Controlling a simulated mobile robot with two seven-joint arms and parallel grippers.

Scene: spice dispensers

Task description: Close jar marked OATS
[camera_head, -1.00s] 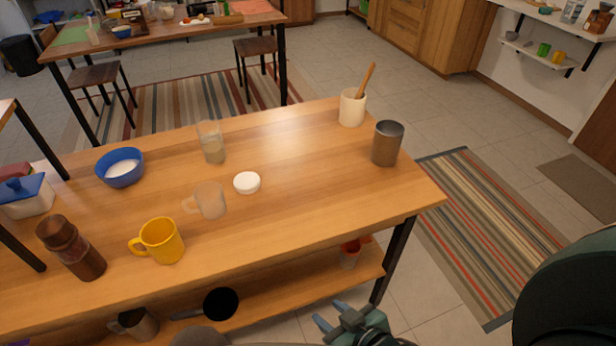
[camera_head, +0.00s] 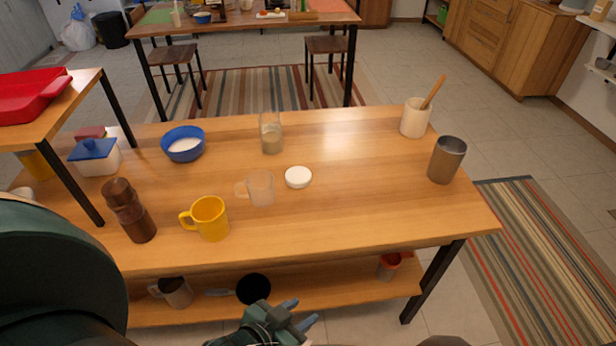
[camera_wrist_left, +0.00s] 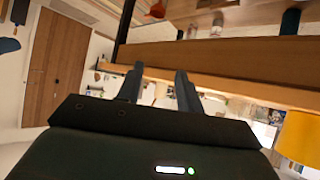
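A clear glass jar (camera_head: 271,137) with pale contents stands upright and uncovered toward the back of the wooden table (camera_head: 370,215). No OATS marking is readable on it. A round white lid (camera_head: 298,177) lies flat on the table in front of the jar and slightly right, apart from it. My left gripper (camera_head: 301,312) is at the bottom of the head view, low in front of the table, far from jar and lid. Its two fingers are apart and empty in the left wrist view (camera_wrist_left: 159,70). My right gripper is not in view.
A frosted mug (camera_head: 261,189) stands close left of the lid. A yellow mug (camera_head: 210,219), brown mill (camera_head: 130,212) and blue bowl (camera_head: 183,145) stand farther left. A metal cup (camera_head: 446,160) and utensil crock (camera_head: 415,118) stand right. The table's right front is clear.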

